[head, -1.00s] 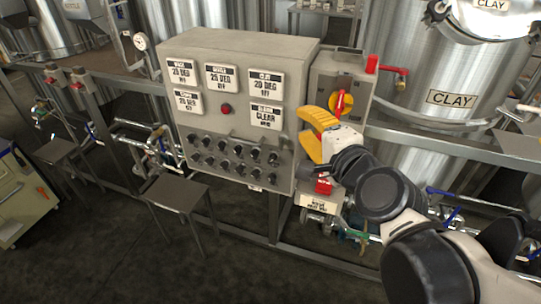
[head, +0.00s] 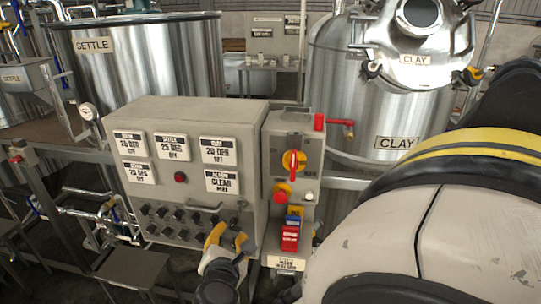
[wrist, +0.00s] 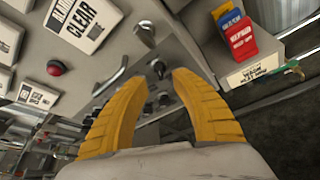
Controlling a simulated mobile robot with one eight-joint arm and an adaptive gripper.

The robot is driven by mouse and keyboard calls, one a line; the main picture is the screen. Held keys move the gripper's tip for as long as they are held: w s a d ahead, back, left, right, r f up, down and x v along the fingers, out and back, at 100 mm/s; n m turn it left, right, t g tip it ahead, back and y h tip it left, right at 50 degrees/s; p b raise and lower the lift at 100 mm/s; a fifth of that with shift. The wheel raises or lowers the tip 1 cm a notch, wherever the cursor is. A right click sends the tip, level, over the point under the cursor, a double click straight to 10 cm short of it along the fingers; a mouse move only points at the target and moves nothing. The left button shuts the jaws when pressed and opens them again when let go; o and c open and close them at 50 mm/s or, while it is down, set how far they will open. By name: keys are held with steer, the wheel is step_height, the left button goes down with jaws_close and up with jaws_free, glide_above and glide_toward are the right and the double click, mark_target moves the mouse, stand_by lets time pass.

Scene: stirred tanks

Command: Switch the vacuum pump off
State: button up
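My gripper (head: 226,236) is open and empty, in front of the lower right of the grey control cabinet (head: 190,107). In the wrist view its two yellow fingers (wrist: 148,82) are spread, with dark knobs and a metal handle (wrist: 112,76) beyond them. No part is clearly marked as the vacuum pump switch.
Cabinet displays and a red lamp (head: 180,177) sit above rows of dark knobs (head: 170,213). A red-handled valve (head: 340,124) projects right of the switch box. Steel tanks (head: 130,60) stand behind. My arm covers the lower right of the head view.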

mark_target(233, 225)
steer(key=b+x, duration=0.1)
steer(key=x, duration=0.5)
steer(key=shift+w, duration=0.15)
jaws_close()
